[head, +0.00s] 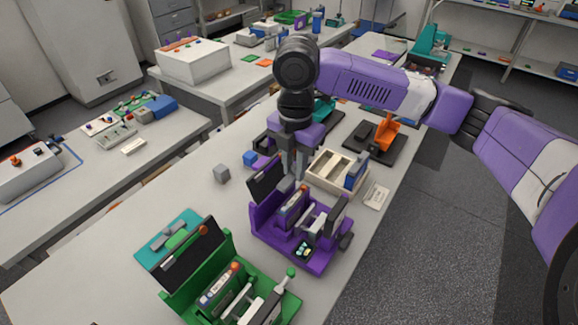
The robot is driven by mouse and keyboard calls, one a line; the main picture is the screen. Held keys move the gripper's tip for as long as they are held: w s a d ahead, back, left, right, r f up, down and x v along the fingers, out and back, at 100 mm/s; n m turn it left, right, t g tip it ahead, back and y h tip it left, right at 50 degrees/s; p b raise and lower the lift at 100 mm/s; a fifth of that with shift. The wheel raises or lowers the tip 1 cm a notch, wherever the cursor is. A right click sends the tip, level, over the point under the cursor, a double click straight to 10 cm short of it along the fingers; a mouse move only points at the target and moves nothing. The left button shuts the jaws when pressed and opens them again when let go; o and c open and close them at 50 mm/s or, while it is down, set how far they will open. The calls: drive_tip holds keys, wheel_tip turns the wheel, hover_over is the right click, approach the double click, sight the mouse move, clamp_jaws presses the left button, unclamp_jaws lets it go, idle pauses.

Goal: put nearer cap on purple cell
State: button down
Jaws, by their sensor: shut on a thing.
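The purple cell (266,228) stands on the table near the picture's middle, with a raised black panel at its left and a slim orange-and-blue-ended part in its slot. My gripper (295,178) points down above and just behind it, at its far side. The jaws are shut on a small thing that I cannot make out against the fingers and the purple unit. I cannot tell whether that thing touches the cell. No cap can be picked out for certain.
A green unit (222,306) with a raised black panel stands in front. A beige tray (322,181) is behind to the right, near an orange stand (386,131). The front-left tabletop is bare.

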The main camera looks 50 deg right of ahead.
drive_tip(key=b, duration=0.4)
hover_over(294, 200)
drive_tip(key=shift+f, duration=2.6)
drive_tip(key=shift+w+f+b, duration=0.1)
drive_tip(key=shift+f+b, duration=0.4)
drive_tip(key=shift+f, duration=0.45)
drive_tip(key=shift+f, duration=0.55)
drive_tip(key=c, duration=0.7)
unclamp_jaws()
drive_tip(key=shift+r+p, duration=2.8)
drive_tip(key=shift+r, duration=0.75)
